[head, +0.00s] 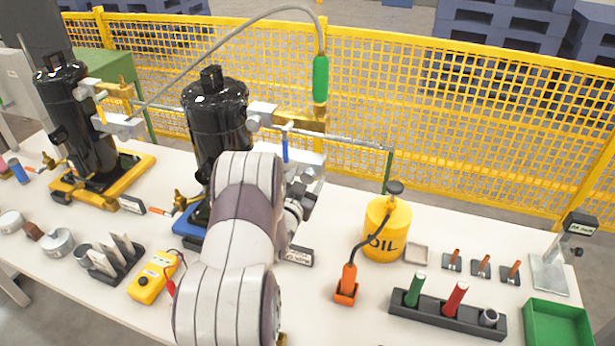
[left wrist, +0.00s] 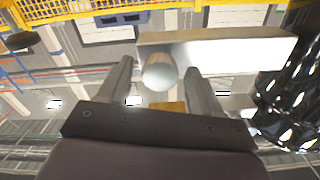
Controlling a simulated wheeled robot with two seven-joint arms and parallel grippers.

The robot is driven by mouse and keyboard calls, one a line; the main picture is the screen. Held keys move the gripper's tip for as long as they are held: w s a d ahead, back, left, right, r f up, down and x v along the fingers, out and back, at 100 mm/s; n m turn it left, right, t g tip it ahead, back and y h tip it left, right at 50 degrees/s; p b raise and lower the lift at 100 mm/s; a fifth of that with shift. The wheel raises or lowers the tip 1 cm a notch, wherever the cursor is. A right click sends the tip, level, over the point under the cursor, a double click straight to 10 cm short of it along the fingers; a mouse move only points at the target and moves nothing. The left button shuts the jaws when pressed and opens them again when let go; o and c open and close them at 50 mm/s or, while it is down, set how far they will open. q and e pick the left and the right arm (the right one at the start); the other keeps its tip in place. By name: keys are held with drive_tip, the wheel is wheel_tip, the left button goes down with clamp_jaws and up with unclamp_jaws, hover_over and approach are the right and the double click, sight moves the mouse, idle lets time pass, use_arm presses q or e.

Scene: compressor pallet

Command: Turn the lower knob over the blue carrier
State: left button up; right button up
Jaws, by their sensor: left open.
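The blue carrier (head: 188,224) stands on the table under a black compressor (head: 214,115), mostly hidden behind my left arm. Grey valve blocks with round knobs stick out on the compressor's right side; an upper one (head: 262,113) shows. My left gripper (head: 308,190) is beside the lower part of these fittings, and its fingers are hard to make out there. In the left wrist view, my left gripper (left wrist: 158,67) is open, with a round silver knob (left wrist: 160,73) between its fingertips. The knob sits on a pale block (left wrist: 225,52). I cannot tell whether the fingers touch it. My right gripper is out of view.
A second compressor on a yellow carrier (head: 72,195) stands to the left. A yellow fence (head: 450,130) runs behind.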

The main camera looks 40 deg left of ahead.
use_arm(q)
drive_tip(key=shift+w+a, duration=0.1)
drive_tip(key=shift+w, duration=0.2)
drive_tip(key=c, duration=1)
drive_tip(key=shift+c, duration=0.2)
